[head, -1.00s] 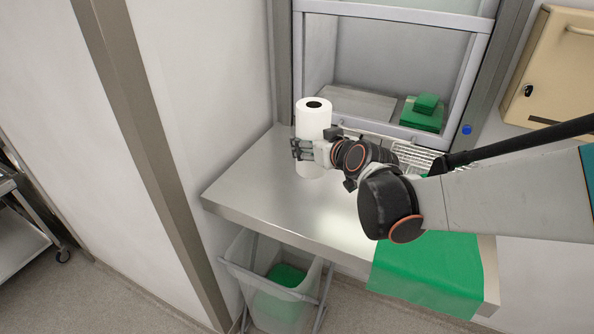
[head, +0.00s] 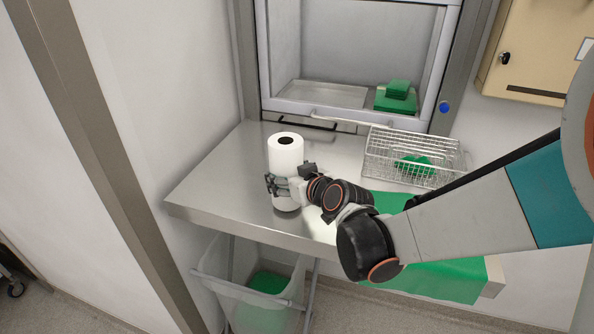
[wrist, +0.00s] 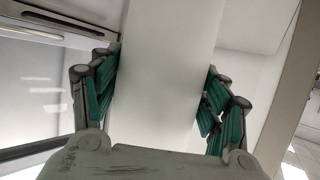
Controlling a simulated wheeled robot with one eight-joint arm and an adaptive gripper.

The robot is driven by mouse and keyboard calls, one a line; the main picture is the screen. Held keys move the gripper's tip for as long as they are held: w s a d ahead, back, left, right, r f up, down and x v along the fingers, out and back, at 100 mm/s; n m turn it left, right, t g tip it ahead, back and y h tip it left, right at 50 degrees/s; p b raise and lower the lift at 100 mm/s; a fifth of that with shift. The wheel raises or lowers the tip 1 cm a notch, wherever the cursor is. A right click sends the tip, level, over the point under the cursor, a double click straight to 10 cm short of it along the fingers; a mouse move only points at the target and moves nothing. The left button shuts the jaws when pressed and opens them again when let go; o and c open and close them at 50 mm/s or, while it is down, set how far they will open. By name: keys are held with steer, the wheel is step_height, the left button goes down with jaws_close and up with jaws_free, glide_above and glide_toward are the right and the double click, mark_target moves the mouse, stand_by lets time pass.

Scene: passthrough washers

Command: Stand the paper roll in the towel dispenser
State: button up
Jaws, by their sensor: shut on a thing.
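The white paper roll (head: 286,155) is upright, its dark core hole facing up, over the left part of the steel counter in the head view. My gripper (head: 283,188) is shut on its lower half from the right. I cannot tell whether the roll's bottom touches the counter. In the wrist view the roll (wrist: 165,75) fills the middle between the green finger pads of my gripper (wrist: 160,95). The tan towel dispenser (head: 535,50) is on the wall at the upper right, partly cut off by the frame, with a dark lock and a dark slot.
The steel counter (head: 222,180) has free room left of the roll. A wire basket (head: 395,160) with green cloth stands at the back right. Behind is a hatch with a tray (head: 322,97) and green packs (head: 396,98). A clear bin (head: 225,290) stands below.

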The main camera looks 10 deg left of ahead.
steer(key=shift+f, duration=0.6)
steer(key=shift+f+b, duration=0.25)
steer(key=shift+b, duration=0.15)
steer(key=o, duration=1.4)
steer(key=shift+o, duration=0.2)
steer(key=shift+r+p, duration=0.15)
steer(key=shift+p, duration=0.2)
